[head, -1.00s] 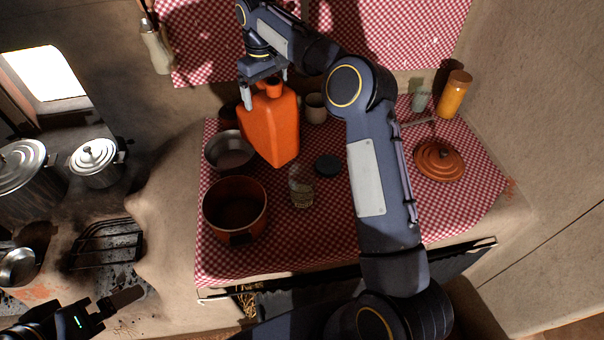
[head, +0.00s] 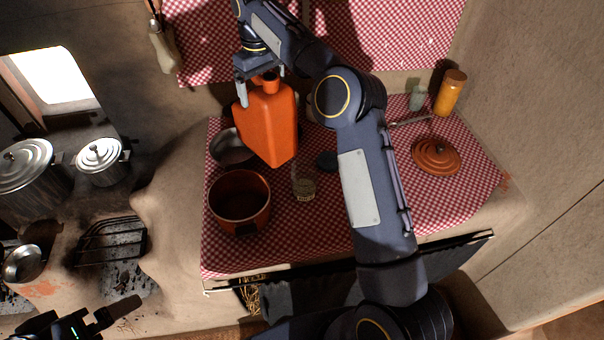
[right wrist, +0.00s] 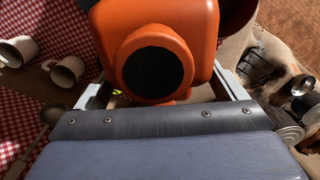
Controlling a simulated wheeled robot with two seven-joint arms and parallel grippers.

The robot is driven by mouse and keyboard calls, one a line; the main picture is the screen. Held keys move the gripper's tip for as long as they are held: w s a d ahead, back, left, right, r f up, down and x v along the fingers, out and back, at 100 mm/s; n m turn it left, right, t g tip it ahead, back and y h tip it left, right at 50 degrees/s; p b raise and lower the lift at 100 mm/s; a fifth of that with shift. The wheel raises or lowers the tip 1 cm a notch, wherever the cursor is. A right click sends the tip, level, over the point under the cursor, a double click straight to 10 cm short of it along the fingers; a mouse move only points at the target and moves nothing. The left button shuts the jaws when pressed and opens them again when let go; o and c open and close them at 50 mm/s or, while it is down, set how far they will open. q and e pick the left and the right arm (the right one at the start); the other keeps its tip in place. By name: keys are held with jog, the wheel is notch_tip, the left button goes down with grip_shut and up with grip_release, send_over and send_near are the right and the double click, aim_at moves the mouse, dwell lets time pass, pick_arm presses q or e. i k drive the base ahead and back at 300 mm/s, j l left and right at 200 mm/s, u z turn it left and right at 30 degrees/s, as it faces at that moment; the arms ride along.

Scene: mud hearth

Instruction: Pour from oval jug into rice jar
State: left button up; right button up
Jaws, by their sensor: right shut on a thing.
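The orange oval jug (head: 267,127) hangs in my right gripper (head: 263,86) above the back left of the checked cloth. It looks roughly upright, and its dark round mouth shows in the right wrist view (right wrist: 153,72). The right fingers are shut on the jug near its neck, one on each side. The rice jar (head: 303,188), a small clear glass jar with pale contents low in it, stands open on the cloth in front of and right of the jug. My left gripper (head: 118,310) is at the lower left, away from both; its opening is unclear.
An orange-brown pot (head: 240,203) stands left of the jar, with a metal bowl (head: 231,148) behind it. A dark round lid (head: 327,161) lies behind the jar. A terracotta lid (head: 436,155) and an orange bottle (head: 450,92) are at the right. My right arm crosses above the cloth.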

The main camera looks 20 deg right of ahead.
aim_at(304, 179)
jog(key=k+j, duration=1.05)
jog(key=j, duration=0.15)
